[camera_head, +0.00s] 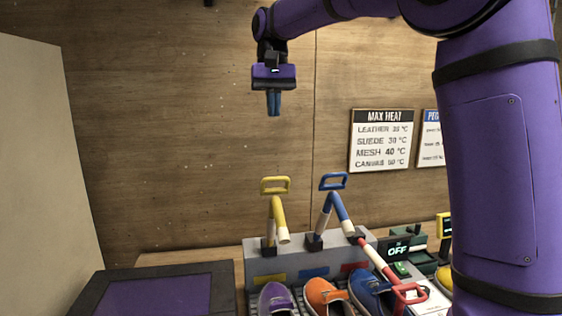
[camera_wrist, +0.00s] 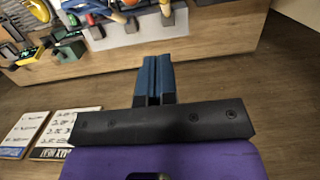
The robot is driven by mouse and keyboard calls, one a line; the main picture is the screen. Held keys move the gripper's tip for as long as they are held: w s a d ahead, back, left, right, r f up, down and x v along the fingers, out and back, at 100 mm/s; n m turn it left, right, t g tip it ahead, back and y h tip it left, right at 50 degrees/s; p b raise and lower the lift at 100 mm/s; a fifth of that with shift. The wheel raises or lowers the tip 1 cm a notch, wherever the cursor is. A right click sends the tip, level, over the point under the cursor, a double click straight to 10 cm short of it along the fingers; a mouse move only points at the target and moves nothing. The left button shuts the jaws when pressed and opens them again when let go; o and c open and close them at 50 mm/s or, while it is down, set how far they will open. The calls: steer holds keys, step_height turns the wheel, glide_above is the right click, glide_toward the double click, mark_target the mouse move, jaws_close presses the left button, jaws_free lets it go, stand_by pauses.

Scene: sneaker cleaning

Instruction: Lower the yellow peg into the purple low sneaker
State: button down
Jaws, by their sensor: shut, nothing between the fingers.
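The yellow peg (camera_head: 276,219) stands at the left of the grey rack, its handle loop up and a white tip leaning to the right. The purple low sneaker (camera_head: 276,299) sits in front of it at the left end of the shoe row, cut off by the picture's bottom edge. My gripper (camera_head: 273,104) hangs high above the yellow peg, pointing down, its blue fingers shut and empty. The shut fingers (camera_wrist: 155,76) also show in the wrist view, with the rack (camera_wrist: 125,34) beyond them.
An orange sneaker (camera_head: 325,297) and a blue sneaker (camera_head: 369,291) sit beside the purple one. A device reading OFF (camera_head: 397,251) is at right. A purple-topped dark box (camera_head: 150,295) is at left.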

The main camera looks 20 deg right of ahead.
glide_toward(277, 189)
step_height(277, 189, down, 2)
steer(key=w, duration=0.2)
steer(key=shift+s+f, duration=0.3)
steer(key=shift+s, duration=0.25)
steer(key=shift+s+f, duration=0.25)
steer(key=shift+s, duration=0.3)
steer(key=shift+s+a+f, duration=0.1)
steer(key=shift+s+f, duration=0.35)
steer(key=shift+f, duration=0.05)
steer(key=shift+s, duration=0.1)
